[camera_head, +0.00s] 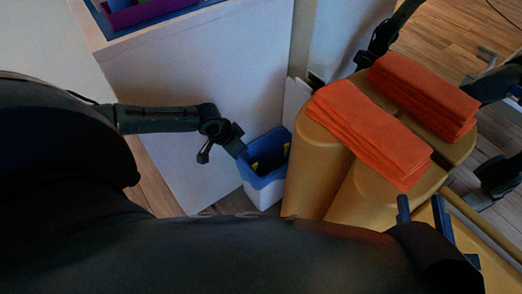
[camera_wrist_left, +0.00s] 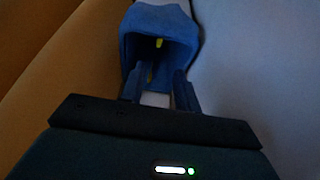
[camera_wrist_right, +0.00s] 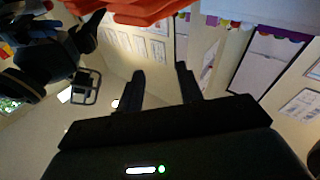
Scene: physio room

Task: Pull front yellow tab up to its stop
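A small bin (camera_head: 263,188) with a blue rim and white lower body stands on the floor between a white cabinet and a tan padded piece. A yellow tab (camera_head: 256,167) shows at its near left inner side. A second yellow patch (camera_head: 285,149) shows at the far right side. My left gripper (camera_head: 237,147) is beside and above the bin's left rim. In the left wrist view its fingers (camera_wrist_left: 158,90) are apart and empty, with the blue bin opening and a yellow tab (camera_wrist_left: 158,43) ahead. My right gripper (camera_head: 423,212) is open and empty beside the tan piece.
The white cabinet (camera_head: 195,85) stands close left of the bin, carrying a purple tray (camera_head: 140,12). The tan padded piece (camera_head: 325,180) is close on the right, with stacks of orange towels (camera_head: 368,130) on top. Wooden floor (camera_head: 152,182) shows at lower left.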

